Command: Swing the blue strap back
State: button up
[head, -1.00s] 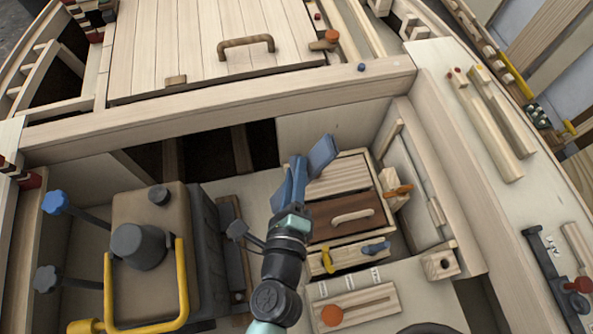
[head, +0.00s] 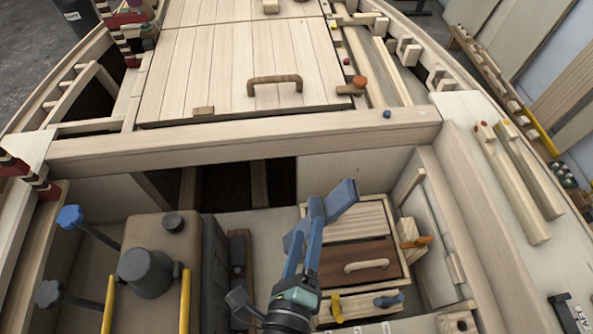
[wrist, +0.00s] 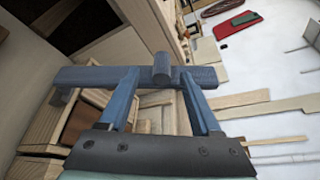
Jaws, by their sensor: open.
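The blue strap (head: 342,198) is a flat bar lying diagonally by the upper left corner of the wooden drawer box. In the wrist view the strap (wrist: 88,77) runs crosswise beyond my fingers, with a short blue-grey round peg (wrist: 161,66) standing at its middle. My gripper (head: 313,208) has blue fingers and reaches up to the strap from below in the picture. In the wrist view my gripper (wrist: 157,82) is open, its fingertips apart on either side of the peg. I cannot tell whether the fingertips touch the strap. Part of the strap is hidden behind the fingers.
The drawer box (head: 345,252) with a pale handle stands right beside my gripper. A cross beam (head: 240,140) and a hatch with a brown handle (head: 274,82) lie beyond.

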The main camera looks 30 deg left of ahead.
jog(key=b+v, duration=0.3)
jog(key=v, duration=0.5)
jog(key=shift+s, duration=0.25)
jog(key=shift+w+r, duration=0.1)
